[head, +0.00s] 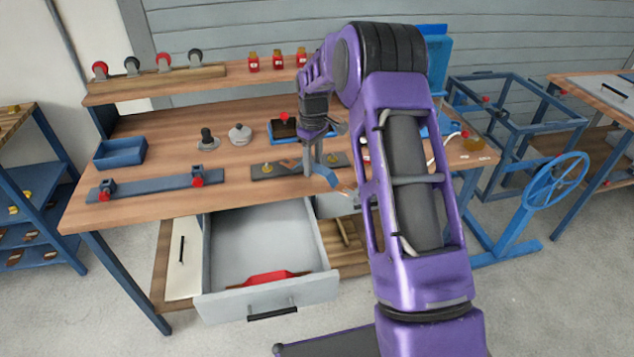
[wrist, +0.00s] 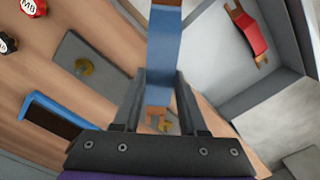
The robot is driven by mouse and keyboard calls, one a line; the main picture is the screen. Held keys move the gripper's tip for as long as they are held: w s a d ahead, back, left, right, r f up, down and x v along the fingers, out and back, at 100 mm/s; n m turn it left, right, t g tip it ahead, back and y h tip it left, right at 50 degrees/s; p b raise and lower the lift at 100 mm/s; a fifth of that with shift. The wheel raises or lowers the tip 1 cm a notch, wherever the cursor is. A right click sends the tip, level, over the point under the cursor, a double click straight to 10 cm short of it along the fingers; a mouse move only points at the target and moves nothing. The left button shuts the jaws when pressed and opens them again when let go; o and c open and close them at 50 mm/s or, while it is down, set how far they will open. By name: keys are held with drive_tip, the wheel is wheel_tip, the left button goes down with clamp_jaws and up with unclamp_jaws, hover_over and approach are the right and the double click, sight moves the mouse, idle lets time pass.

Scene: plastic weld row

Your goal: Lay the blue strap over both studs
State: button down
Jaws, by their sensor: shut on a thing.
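A blue strap (wrist: 165,50) with copper-coloured ends is gripped between the two fingers of my gripper (wrist: 161,85). In the head view the strap (head: 328,176) shows under my gripper (head: 310,170), at the bench's front edge and over the grey stud plate (head: 296,171). One brass stud (wrist: 83,68) stands on the plate, clear of the strap. The other stud (head: 335,158) is at the plate's right; in the wrist view it is partly hidden near the strap's near end. I cannot tell whether the strap touches the plate.
An open drawer (head: 262,240) below the bench holds a red strap (head: 268,278). A blue tray (head: 120,152) and a long grey bar with red knobs (head: 150,186) lie to the left. A dark blue-edged tray (head: 284,131) is behind the plate.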

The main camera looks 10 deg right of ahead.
drive_tip(key=shift+w+a+r+n+p, duration=1.5)
drive_tip(key=shift+w+r+n, duration=1.4)
drive_tip(key=shift+w+n, duration=1.95)
drive_tip(key=shift+d+f+b, duration=0.15)
drive_tip(key=shift+f+b, duration=0.2)
drive_tip(key=shift+f, duration=0.9)
drive_tip(key=shift+d+f+b, duration=0.1)
drive_tip(key=shift+f+b, duration=0.25)
drive_tip(key=shift+f, duration=0.9)
drive_tip(key=shift+p, duration=0.6)
drive_tip(key=shift+f, duration=0.1)
drive_tip(key=shift+f+b, duration=0.3)
drive_tip(key=shift+f, duration=0.35)
drive_tip(key=shift+f, duration=0.25)
